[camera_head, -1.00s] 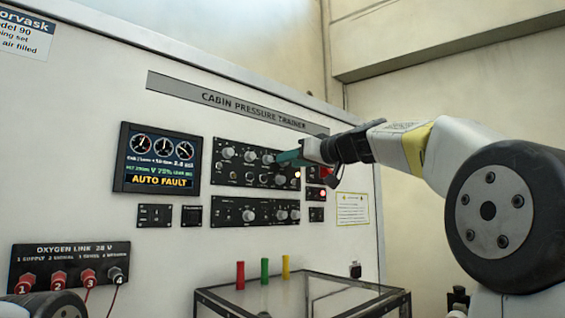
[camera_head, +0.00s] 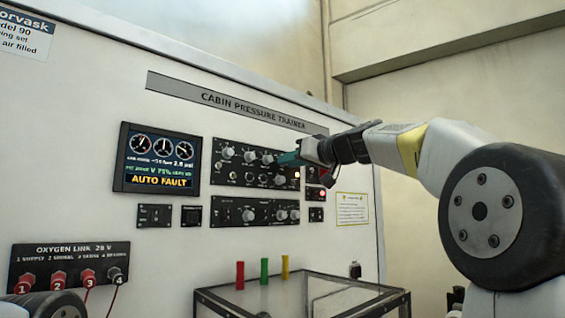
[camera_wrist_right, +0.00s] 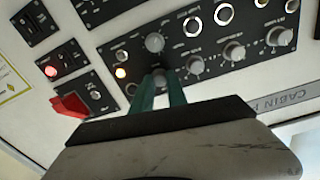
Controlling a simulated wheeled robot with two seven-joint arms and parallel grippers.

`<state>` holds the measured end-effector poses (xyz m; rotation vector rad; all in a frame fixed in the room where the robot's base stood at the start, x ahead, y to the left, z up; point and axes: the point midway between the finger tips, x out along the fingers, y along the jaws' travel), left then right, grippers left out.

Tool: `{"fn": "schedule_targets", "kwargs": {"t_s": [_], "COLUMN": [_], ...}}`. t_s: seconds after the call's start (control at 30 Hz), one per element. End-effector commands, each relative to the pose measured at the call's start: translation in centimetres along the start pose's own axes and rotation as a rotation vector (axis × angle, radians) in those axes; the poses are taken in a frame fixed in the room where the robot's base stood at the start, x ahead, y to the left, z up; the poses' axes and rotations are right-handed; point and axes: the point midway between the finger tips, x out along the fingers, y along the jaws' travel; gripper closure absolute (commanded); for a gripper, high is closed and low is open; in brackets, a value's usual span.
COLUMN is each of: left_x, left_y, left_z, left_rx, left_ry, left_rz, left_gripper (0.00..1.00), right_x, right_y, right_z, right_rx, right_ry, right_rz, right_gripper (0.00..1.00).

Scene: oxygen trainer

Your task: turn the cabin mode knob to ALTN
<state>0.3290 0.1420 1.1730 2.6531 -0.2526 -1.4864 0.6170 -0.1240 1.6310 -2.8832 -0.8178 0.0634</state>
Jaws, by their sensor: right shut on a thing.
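My right gripper (camera_head: 284,159) is at the right end of the top knob row on the upper black panel (camera_head: 221,178). In the right wrist view its two green fingers (camera_wrist_right: 159,89) are shut on a small grey knob (camera_wrist_right: 158,76), one finger on each side. The knob's label and pointer cannot be read, so its setting is unclear. In the head view the fingers cover this knob. The display (camera_head: 157,160) reads AUTO FAULT in orange. My left gripper is out of view.
Several grey knobs (camera_wrist_right: 234,50) continue the row beside the held one. A red guarded switch (camera_wrist_right: 71,106) is close to the gripper. A lower knob panel (camera_head: 229,217) sits below.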

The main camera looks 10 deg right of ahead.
Motion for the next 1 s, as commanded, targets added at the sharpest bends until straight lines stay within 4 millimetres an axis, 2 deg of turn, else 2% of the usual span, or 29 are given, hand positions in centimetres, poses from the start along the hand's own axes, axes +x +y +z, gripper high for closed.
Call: {"fn": "schedule_targets", "kwargs": {"t_s": [0.27,0.7,1.0], "left_x": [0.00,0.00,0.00], "left_y": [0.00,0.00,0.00], "left_z": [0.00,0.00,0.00], "left_rx": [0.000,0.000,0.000], "left_ry": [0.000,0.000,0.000], "left_rz": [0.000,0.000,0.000], "left_gripper": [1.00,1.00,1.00], "right_x": [-0.02,-0.03,-0.04], "right_y": [0.04,0.07,0.10], "right_z": [0.00,-0.03,-0.04], "right_rx": [0.169,0.555,0.741], "right_ry": [-0.006,-0.019,-0.025], "right_rz": [0.001,0.003,0.004], "right_gripper": [1.00,1.00,1.00]}}
